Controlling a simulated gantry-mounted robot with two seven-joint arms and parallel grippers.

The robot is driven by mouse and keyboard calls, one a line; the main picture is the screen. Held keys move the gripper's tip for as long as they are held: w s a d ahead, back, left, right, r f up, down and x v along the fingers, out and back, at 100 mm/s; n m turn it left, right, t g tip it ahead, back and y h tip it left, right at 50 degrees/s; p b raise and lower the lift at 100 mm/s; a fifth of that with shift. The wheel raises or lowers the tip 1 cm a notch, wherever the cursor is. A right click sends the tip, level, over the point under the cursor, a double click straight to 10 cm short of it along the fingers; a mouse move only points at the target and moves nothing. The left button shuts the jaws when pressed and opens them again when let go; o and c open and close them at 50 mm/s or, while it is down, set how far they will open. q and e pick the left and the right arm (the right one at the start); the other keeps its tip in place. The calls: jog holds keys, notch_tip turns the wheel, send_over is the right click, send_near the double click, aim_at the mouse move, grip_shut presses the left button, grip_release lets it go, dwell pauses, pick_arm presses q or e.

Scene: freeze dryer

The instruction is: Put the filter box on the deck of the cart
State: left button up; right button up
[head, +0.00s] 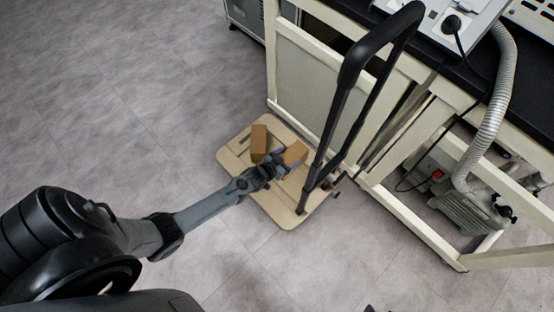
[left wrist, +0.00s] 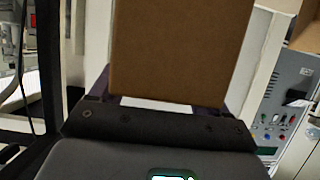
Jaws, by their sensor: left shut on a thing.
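The cart's beige deck (head: 285,212) lies low on the floor beside the bench, with a tall black handle (head: 341,105) at its right side. My left gripper (head: 284,162) is over the deck, shut on a brown cardboard box (head: 296,152), which I take as the filter box. The box also fills the upper middle of the left wrist view (left wrist: 180,50), between the fingers. A second brown box (head: 259,140) stands on the deck just left of the held one. Whether the held box touches the deck I cannot tell. My right gripper is not in view.
A cream-framed bench (head: 322,88) with a black top stands right behind the cart. A grey pump (head: 468,207) with a ribbed hose (head: 493,105) sits under it. The cart handle rises close to my left gripper. The grey floor (head: 120,110) to the left is clear.

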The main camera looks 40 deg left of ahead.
pick_arm(q)
jog(key=s+a+f+b, duration=0.1)
jog(key=a+f+b, duration=0.3)
jog(key=f+b, duration=0.1)
jog(key=shift+s+f, duration=0.4)
jog(key=shift+f, duration=0.45)
jog(key=shift+a, duration=0.1)
jog(key=shift+f+b, duration=0.15)
jog(key=shift+b, duration=0.15)
jog(key=o, duration=1.9)
jog(key=shift+f, duration=0.1)
jog(key=shift+c, duration=0.2)
